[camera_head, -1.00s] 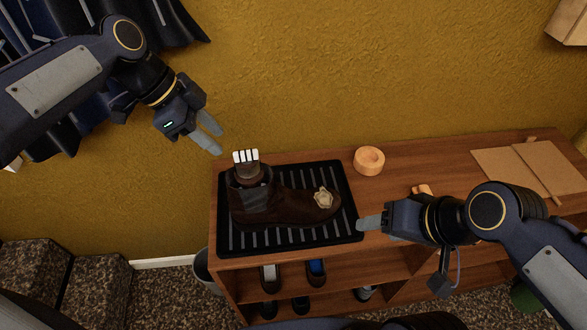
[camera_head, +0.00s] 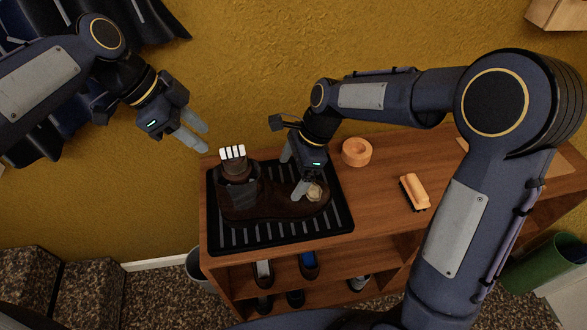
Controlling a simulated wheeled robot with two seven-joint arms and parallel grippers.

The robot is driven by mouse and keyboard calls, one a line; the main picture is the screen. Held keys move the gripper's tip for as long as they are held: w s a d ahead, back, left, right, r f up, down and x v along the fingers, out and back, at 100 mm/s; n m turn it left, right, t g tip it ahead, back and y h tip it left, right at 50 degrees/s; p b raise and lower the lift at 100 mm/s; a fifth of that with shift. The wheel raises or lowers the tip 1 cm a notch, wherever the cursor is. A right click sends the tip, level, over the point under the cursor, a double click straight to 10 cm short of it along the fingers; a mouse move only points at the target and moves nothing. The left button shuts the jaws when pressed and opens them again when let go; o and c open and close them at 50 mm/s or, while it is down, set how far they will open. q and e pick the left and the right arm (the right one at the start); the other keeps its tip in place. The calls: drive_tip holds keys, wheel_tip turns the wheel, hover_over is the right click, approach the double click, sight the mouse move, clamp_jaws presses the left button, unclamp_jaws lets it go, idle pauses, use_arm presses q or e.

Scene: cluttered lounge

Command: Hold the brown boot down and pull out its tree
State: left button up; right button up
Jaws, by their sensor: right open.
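The brown boot (camera_head: 265,206) lies on a black ribbed tray (camera_head: 225,238) on the wooden shelf unit, its toe to the right. Its tree (camera_head: 236,169) sticks up from the boot's opening, with a white striped top (camera_head: 232,153). My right gripper (camera_head: 291,174) is open over the front of the boot, one finger low by the toe and the other further back. Whether it touches the boot I cannot tell. My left gripper (camera_head: 204,138) is open and empty in the air, up and left of the tree.
A round wooden dish (camera_head: 356,152) and a brush (camera_head: 414,191) stand right of the tray. Several shoes are on the shelves below. A green bin (camera_head: 545,262) is at the right.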

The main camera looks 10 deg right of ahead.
sight(233, 156)
drive_tip(key=x, duration=0.7)
drive_tip(key=shift+a+f, duration=0.15)
drive_tip(key=shift+f, duration=0.1)
